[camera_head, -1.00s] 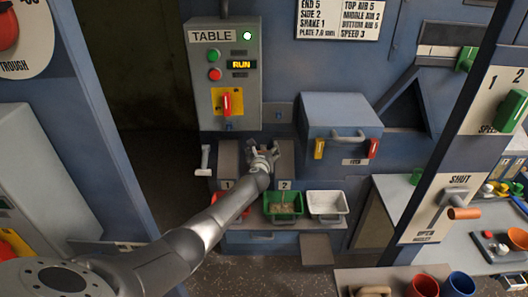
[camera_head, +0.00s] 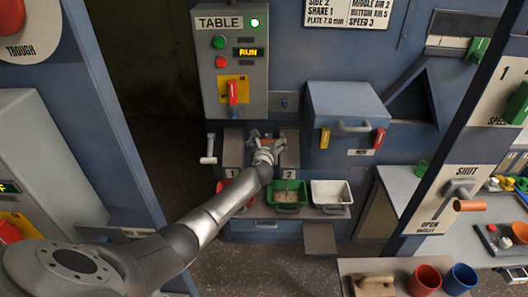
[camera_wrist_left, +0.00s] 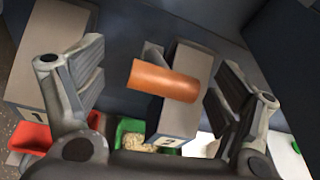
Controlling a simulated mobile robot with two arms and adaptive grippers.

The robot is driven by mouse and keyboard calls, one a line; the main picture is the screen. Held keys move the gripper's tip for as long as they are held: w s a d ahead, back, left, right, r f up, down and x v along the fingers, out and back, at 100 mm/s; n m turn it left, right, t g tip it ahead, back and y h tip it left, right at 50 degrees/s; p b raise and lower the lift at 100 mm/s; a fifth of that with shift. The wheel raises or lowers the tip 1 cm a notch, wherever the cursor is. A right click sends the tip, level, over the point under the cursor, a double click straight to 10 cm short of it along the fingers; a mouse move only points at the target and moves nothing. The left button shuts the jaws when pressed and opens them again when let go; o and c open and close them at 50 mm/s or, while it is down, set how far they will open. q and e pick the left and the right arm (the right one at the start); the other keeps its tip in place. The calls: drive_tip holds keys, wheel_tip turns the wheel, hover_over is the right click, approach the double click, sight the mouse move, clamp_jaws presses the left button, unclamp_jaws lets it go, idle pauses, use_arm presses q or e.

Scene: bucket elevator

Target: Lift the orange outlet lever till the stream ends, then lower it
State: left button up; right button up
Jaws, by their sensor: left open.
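The orange outlet lever (camera_wrist_left: 165,80) shows in the left wrist view as an orange cylindrical handle in front of the grey outlet block marked 2 (camera_wrist_left: 180,115). My left gripper (camera_wrist_left: 163,85) is open, with one finger on each side of the handle and visible gaps to both. In the head view my left gripper (camera_head: 266,143) is in front of the two grey outlets and mostly hides the lever. The green tray (camera_head: 287,209) stands under outlet 2 with pale grain in it; a thin stream seems to fall there. My right gripper is not in view.
A red tray (camera_head: 228,203) and a white tray (camera_head: 330,208) flank the green one. The grey TABLE control box (camera_head: 232,95) hangs above. Another orange-handled lever (camera_head: 470,205) is on the SHUT/OPEN panel at right. A blue box (camera_head: 346,105) sits right of the outlets.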

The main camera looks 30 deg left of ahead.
use_arm(q)
drive_tip(key=v, duration=0.9)
drive_tip(key=shift+s, duration=0.35)
drive_tip(key=shift+r, duration=0.15)
